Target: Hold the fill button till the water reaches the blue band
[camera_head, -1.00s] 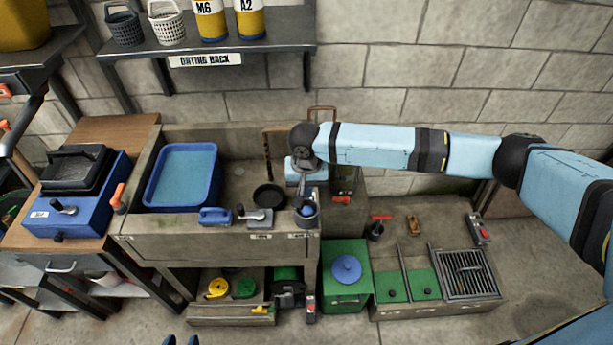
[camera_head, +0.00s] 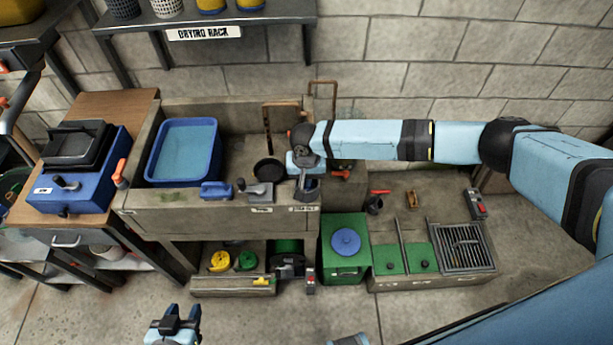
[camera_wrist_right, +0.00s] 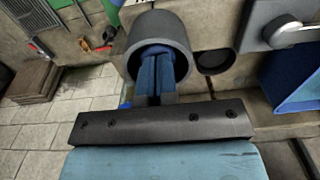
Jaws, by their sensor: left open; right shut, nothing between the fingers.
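My right gripper (camera_head: 306,186) is at the front right of the concrete counter. In the right wrist view its blue fingers (camera_wrist_right: 156,60) are shut together and reach into a round grey collar (camera_wrist_right: 172,25). The fill button itself does not show; whether the fingers press anything inside the collar cannot be told. A blue tub (camera_head: 184,182) holding pale blue water (camera_head: 186,150) stands at the counter's left; its edge also shows in the right wrist view (camera_wrist_right: 300,90). I cannot make out a separate blue band. My left gripper (camera_head: 178,318) is open and empty, low in the head view.
A black pan (camera_head: 269,171), a grey lever fitting (camera_head: 259,191) and a blue handled block (camera_head: 215,190) are left of my right gripper. A drying rack shelf (camera_head: 215,30) is above. Floor in front is clear.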

